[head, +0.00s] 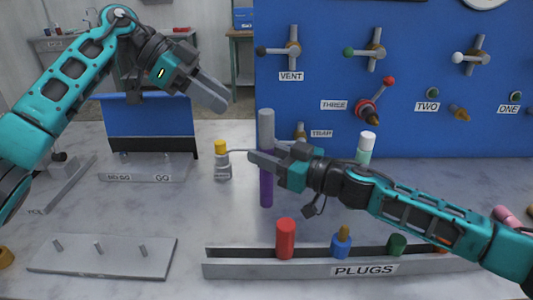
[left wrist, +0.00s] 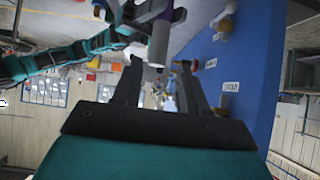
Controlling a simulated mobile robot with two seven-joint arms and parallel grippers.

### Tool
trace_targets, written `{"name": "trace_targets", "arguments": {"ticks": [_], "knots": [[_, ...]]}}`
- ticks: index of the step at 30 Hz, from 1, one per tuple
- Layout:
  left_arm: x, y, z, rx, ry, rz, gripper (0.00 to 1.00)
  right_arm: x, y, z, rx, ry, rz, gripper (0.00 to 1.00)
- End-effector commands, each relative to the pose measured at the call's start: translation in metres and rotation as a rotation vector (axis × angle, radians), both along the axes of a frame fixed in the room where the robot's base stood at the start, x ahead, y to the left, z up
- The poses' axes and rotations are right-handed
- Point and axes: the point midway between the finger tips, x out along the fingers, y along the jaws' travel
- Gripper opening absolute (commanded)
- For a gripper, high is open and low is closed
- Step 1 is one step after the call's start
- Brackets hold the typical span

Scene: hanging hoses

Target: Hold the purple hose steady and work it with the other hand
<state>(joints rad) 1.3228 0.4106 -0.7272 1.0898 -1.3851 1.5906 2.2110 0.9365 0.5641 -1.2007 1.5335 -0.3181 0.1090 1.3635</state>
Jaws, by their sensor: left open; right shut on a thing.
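The purple hose (head: 266,192) stands upright in front of the blue panel, with a grey upper end (head: 267,126). My right gripper (head: 262,160) is shut on it around mid-height and hides that part. My left gripper (head: 217,98) is open and empty, up and to the left of the grey end, apart from it in the head view.
The blue panel (head: 310,60) carries valves and labelled ports behind the hose. A yellow-capped bottle (head: 222,165) stands left of the hose. The PLUGS rack (head: 300,270) with a red plug (head: 286,238) lies in front. A pegged plate (head: 75,262) lies front left.

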Motion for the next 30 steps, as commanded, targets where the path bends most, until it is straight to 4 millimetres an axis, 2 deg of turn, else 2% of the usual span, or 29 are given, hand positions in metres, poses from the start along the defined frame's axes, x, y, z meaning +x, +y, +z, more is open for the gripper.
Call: {"name": "trace_targets", "arguments": {"ticks": [1,6,10,21,30], "knots": [[0.000,0.000,0.000,0.000,0.000,0.000,0.45,0.000,0.000,0.000,0.000,0.000,0.000,0.04],[0.003,-0.009,0.001,-0.026,-0.059,-0.026,0.60,0.000,0.000,0.000,0.000,0.000,0.000,0.04],[0.009,-0.030,0.004,-0.093,-0.215,-0.086,0.60,0.000,0.000,0.000,-0.001,0.001,0.000,0.04],[0.033,-0.109,0.029,-0.291,-0.939,-0.218,0.60,0.000,0.000,0.000,-0.001,0.001,0.000,0.04],[0.039,-0.160,0.043,-0.285,-1.521,-0.182,0.60,0.000,0.000,0.000,-0.001,0.001,0.000,0.04]]}}
